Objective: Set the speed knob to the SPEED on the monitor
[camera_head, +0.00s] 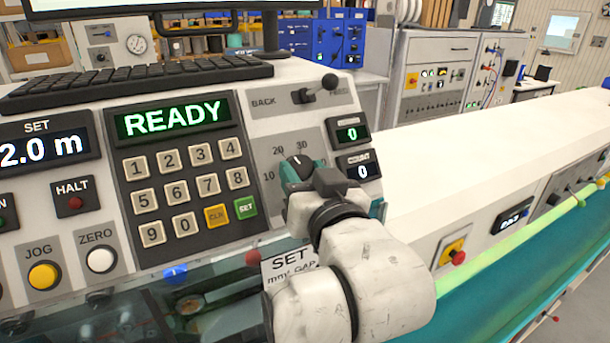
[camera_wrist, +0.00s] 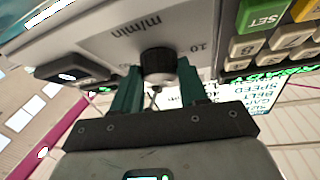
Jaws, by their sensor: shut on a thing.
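The speed knob (camera_head: 299,163) is a small dark knob on the grey panel, with scale marks 10, 20 and 30 visible around it. My gripper (camera_head: 302,172) is at the knob, its teal fingers shut on its sides. In the wrist view the black knob (camera_wrist: 158,61) sits between the fingertips (camera_wrist: 158,80), beside the "m/min" lettering and a 10. The exact pointer setting is unclear. The monitor (camera_head: 150,5) is mostly cut off in the head view. In the wrist view the monitor (camera_wrist: 238,88) shows upside-down text including SPEED; I cannot read the value.
Left of the knob is a keypad (camera_head: 187,190) under a READY display (camera_head: 171,119). A BACK/FEED lever (camera_head: 318,89) stands above the knob. Small displays (camera_head: 352,133) reading 0 are to its right. A keyboard (camera_head: 140,80) lies behind.

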